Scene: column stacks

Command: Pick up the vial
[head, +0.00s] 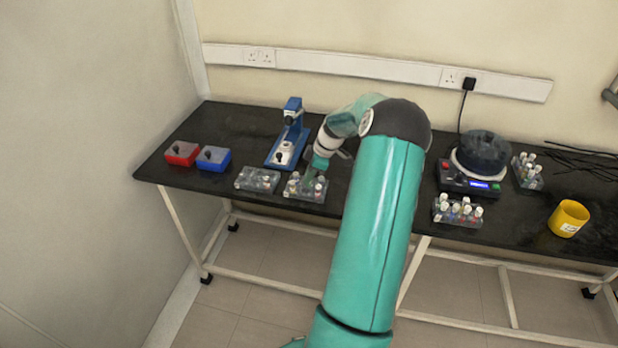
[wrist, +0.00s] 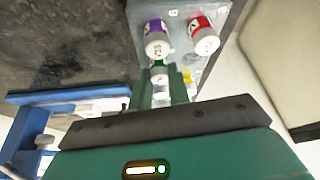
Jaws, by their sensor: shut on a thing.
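My gripper (wrist: 168,88) is shut on a white-capped vial with a green band (wrist: 158,68), seen between the fingers in the wrist view. A purple-banded vial (wrist: 157,40) and a red-banded vial (wrist: 203,36) stand close by in the same clear rack (wrist: 178,8). In the head view my gripper (head: 314,174) is over that rack (head: 304,196), and the held vial is hard to make out there. I cannot tell whether the held vial is still seated in its hole.
Another rack (head: 257,180) stands just left. A blue instrument (head: 287,145) stands behind. Red (head: 181,154) and blue (head: 214,158) boxes are far left. A centrifuge-like device (head: 480,158), vial racks (head: 457,213) and a yellow cup (head: 568,218) are right on the black bench.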

